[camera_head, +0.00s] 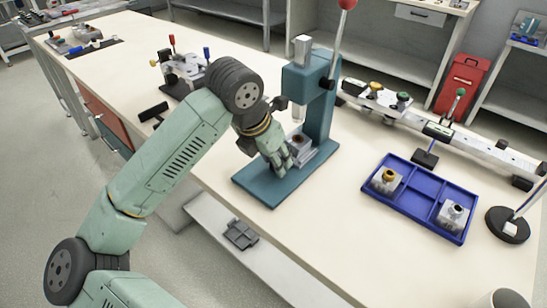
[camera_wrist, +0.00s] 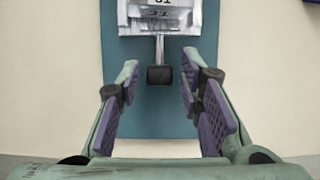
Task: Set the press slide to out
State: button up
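The teal press (camera_head: 318,108) stands on the long bench, with a red ball on its lever. Its press slide (camera_head: 305,152) is a pale metal block on the teal base, partly hidden by my gripper; it also shows at the top of the wrist view (camera_wrist: 150,22), with a partly cut-off label. A short rod with a black knob (camera_wrist: 160,75) points from the slide towards me. My gripper (camera_head: 280,160) is over the base in front of the slide. In the wrist view my gripper (camera_wrist: 160,88) is open, with a purple-padded finger on each side of the knob and visible gaps.
A blue tray (camera_head: 411,215) with metal parts lies right of the press. A rail fixture (camera_head: 440,130) runs behind it. A small fixture with coloured knobs (camera_head: 185,70) stands to the left. The bench's front edge passes close to the press base.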

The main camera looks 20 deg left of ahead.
grip_shut()
dwell(0.6)
